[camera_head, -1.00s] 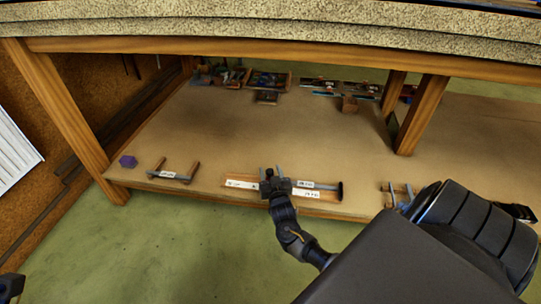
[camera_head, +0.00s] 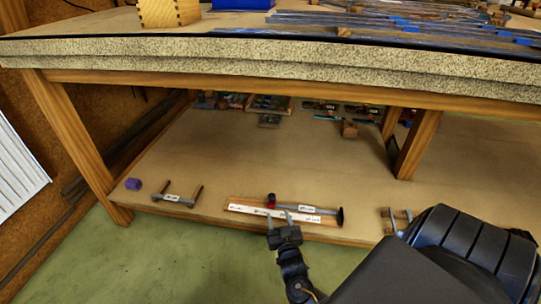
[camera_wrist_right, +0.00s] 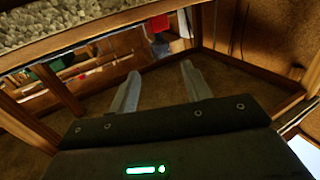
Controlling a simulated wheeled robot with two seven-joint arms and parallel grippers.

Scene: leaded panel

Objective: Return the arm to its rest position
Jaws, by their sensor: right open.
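My right gripper (camera_head: 280,214) is in front of the lower shelf's front edge in the head view. Its two grey fingers are apart with nothing between them, also in the right wrist view (camera_wrist_right: 160,82). Behind the fingertips lie a bar clamp (camera_head: 320,209) with a red part and a dark handle, and a pale labelled strip (camera_head: 248,208). The fingertips overlap the strip in the picture; I cannot tell whether they touch it. My left gripper is not in view.
The thick bench top (camera_head: 250,58) hangs above; a wooden leg (camera_head: 417,145) stands right. Green floor (camera_head: 150,260) is clear.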

